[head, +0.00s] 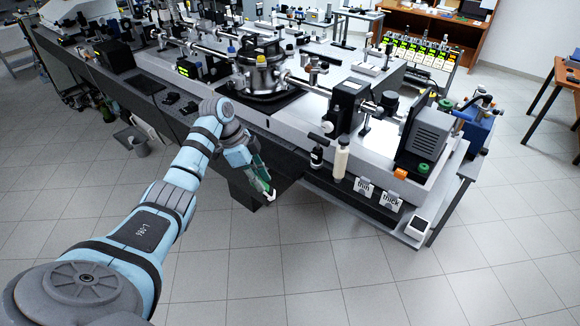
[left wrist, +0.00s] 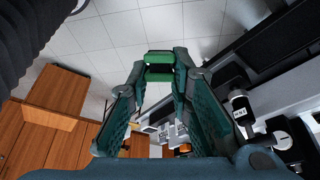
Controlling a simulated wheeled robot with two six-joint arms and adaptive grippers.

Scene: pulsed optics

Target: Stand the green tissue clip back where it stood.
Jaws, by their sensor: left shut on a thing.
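My left gripper (head: 268,188) is over the floor just off the front edge of the dark bench shelf, with its fingers pointing down and to the right. In the left wrist view its dark green fingers (left wrist: 161,72) close on a bright green piece (left wrist: 160,58), which I take to be the green tissue clip. It lies across the fingertips, with a dark band between its two green bars. In the head view the clip is too small to make out clearly; a small white and reddish bit shows at the fingertips. My right gripper is in neither view.
A cream bottle (head: 341,158) and a dark bottle (head: 317,157) stand on the front ledge. Cards marked "thin" (head: 364,188) and "thick" (head: 390,203) stand to their right. A grey box (head: 427,135) stands behind, near orange and green round pieces. The tiled floor in front is clear.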

